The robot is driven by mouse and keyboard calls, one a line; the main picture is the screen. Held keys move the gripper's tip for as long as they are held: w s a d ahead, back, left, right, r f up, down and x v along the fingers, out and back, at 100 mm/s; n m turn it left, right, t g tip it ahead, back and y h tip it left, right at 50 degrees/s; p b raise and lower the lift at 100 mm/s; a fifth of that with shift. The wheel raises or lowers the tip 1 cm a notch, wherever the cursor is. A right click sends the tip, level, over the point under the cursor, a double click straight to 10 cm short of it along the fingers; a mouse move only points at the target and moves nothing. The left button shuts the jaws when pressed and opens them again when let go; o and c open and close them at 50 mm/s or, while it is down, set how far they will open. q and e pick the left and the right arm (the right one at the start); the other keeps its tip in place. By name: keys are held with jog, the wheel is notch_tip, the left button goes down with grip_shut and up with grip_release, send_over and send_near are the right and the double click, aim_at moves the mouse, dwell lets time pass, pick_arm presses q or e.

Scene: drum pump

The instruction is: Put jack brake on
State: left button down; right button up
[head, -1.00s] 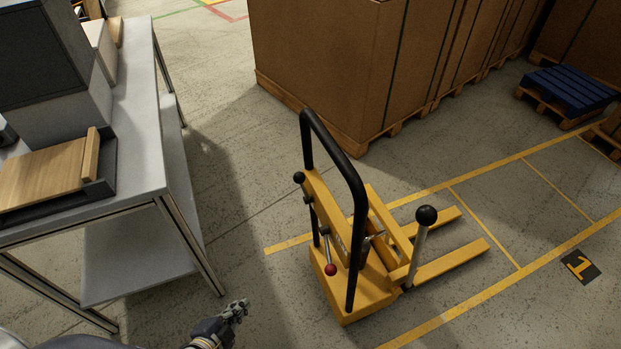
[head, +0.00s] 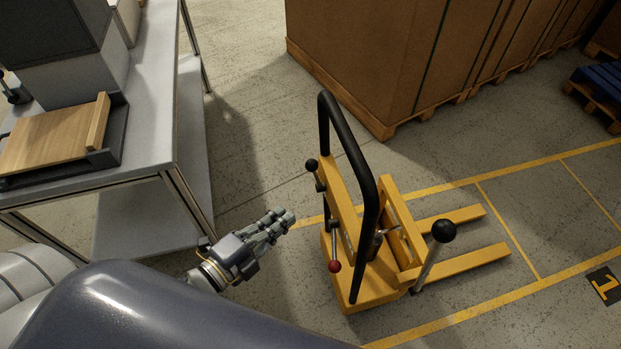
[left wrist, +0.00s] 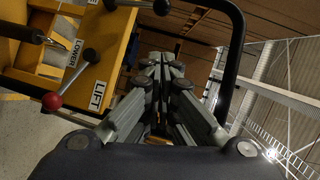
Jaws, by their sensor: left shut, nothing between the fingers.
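The yellow jack (head: 350,200) stands on the floor with a black hoop handle (head: 368,180). A lever with a red knob (head: 335,266) hangs at its near side, and a small black knob (head: 311,164) sits higher up. A grey lever with a large black ball (head: 443,231) rises at its right. Which one is the brake I cannot tell. My left gripper (head: 287,218) is shut and empty, left of the jack and apart from it. In the left wrist view my fingers (left wrist: 163,65) point past the red knob (left wrist: 52,102) and the panel marked LIFT and LOWER. My right gripper is not in view.
A grey workbench (head: 150,130) with a wooden board (head: 50,140) stands at left. Large cardboard boxes (head: 380,60) on pallets stand behind the jack. Yellow floor lines and a blue pallet (head: 600,85) lie at right. Floor between bench and jack is clear.

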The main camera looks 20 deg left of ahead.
pick_arm(q)
jog(key=shift+w, duration=0.1)
jog(key=w+a+p+x, duration=0.1)
jog(key=a+x, duration=0.1)
jog(key=x, duration=1)
jog(key=shift+w+a+f, duration=0.15)
jog(key=shift+w+f, duration=0.1)
jog(key=shift+w, duration=0.1)
jog(key=shift+r+p, duration=0.1)
jog(key=shift+p, duration=0.25)
